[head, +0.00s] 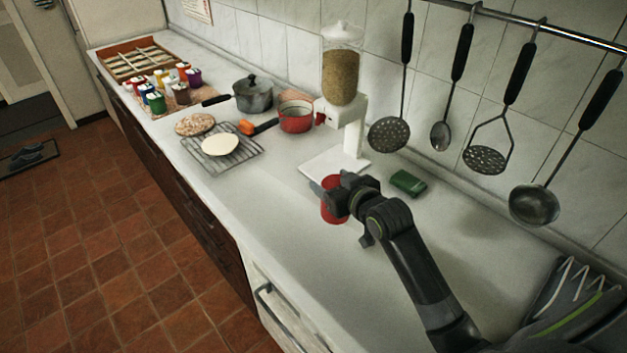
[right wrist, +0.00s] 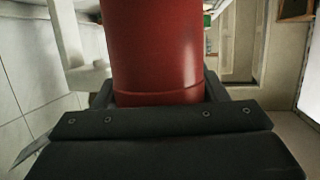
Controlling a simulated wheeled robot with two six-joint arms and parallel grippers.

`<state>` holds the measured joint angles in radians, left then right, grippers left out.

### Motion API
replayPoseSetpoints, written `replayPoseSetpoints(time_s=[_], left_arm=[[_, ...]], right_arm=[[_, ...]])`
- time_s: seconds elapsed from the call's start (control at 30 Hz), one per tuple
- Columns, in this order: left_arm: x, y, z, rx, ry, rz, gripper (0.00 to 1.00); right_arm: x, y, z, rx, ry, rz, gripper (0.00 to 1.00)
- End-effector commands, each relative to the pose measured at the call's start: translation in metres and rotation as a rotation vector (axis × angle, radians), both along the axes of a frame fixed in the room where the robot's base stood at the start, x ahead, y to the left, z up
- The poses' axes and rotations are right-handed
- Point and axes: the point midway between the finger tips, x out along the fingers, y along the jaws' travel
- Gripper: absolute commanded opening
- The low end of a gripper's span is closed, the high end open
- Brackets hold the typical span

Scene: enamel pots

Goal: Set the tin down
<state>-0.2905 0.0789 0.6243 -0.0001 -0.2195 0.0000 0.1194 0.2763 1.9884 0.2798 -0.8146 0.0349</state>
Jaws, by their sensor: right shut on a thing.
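A red tin (head: 333,207) is in my right gripper (head: 336,192), over or on the white counter in front of the dispenser. In the right wrist view the red tin (right wrist: 155,50) fills the upper middle, between the fingers of my right gripper (right wrist: 160,98). The gripper is shut on it. The gripper hides part of the tin in the head view. I cannot tell whether the tin's base touches the counter (head: 290,240). My left gripper is not in view.
A grain dispenser (head: 342,75) stands behind the tin, with a green sponge (head: 408,182) to its right. A wire rack (head: 215,155) with flat rounds, a red pan (head: 296,116), a grey pot (head: 253,95) and several colourful jars (head: 157,102) stand farther left. Utensils hang from a rail (head: 545,28).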

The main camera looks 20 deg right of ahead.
Motion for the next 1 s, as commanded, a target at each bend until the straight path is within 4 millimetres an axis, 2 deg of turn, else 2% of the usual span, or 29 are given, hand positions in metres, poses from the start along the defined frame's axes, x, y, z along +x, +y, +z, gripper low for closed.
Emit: replayPoseSetpoints(time_s=[0.2, 0.3, 0.6, 1.0], left_arm=[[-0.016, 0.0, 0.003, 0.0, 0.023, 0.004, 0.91], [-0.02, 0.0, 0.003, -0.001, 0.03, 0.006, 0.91], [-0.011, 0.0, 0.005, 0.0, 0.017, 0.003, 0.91], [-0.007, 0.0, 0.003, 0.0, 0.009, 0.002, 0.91]], right_arm=[[-0.001, 0.0, -0.042, 0.003, 0.005, -0.001, 0.33], [0.0, 0.0, -0.052, 0.001, 0.002, 0.0, 0.33], [-0.001, 0.0, -0.089, 0.003, 0.002, -0.001, 0.33], [-0.001, 0.0, -0.096, 0.0, 0.0, 0.0, 0.33]])
